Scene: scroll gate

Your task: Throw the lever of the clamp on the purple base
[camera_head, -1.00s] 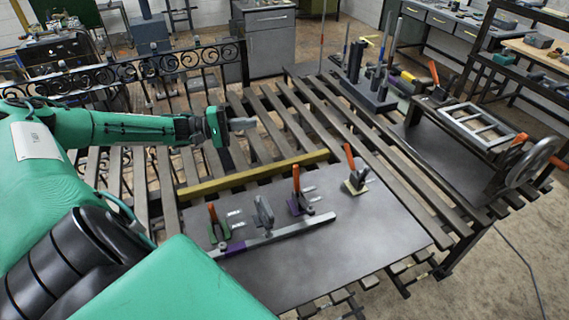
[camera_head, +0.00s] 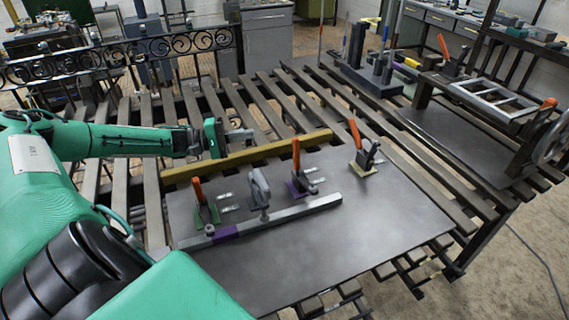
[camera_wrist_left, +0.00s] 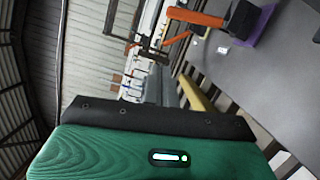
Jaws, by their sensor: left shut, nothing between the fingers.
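The clamp on the purple base (camera_head: 299,189) stands on the dark plate, between the green-base clamp and the yellow-base clamp. Its orange lever (camera_head: 296,152) stands upright. In the left wrist view the orange lever (camera_wrist_left: 195,17) lies across the top, with the purple base (camera_wrist_left: 262,22) at upper right. My left gripper (camera_head: 240,134) is shut and empty, beyond the yellow bar, to the left of and apart from the lever. My right gripper is not in view.
The green-base clamp (camera_head: 205,207) and yellow-base clamp (camera_head: 361,160) also have orange levers. A yellow bar (camera_head: 245,158) runs behind the clamps. The plate's right front is bare.

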